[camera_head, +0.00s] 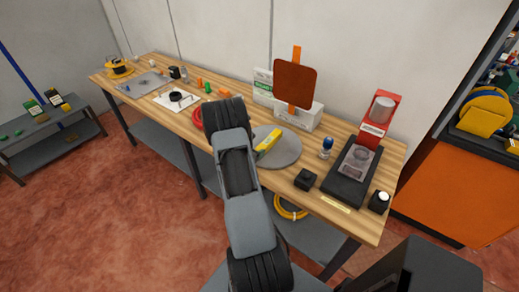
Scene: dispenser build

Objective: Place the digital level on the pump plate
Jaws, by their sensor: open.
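A yellow bar-shaped item (268,140), which looks like the digital level, lies tilted across a grey round plate (288,152) on the workbench. It has a pale part at its lower left end. The round plate looks like the pump plate, but I cannot tell for sure. My arm rises from the bottom of the picture and reaches over the bench's front edge, just left of the round plate. Its dark wrist covers part of the bench, including the plate's left edge. My gripper is hidden behind the arm, and I cannot see its fingers.
A red stand on a black base (345,190) is at the bench's right end, with a small black block (305,180) and a blue-topped item (326,147) nearby. An orange-brown panel (295,84) stands behind the plate. A red ring (197,117) is left of my wrist.

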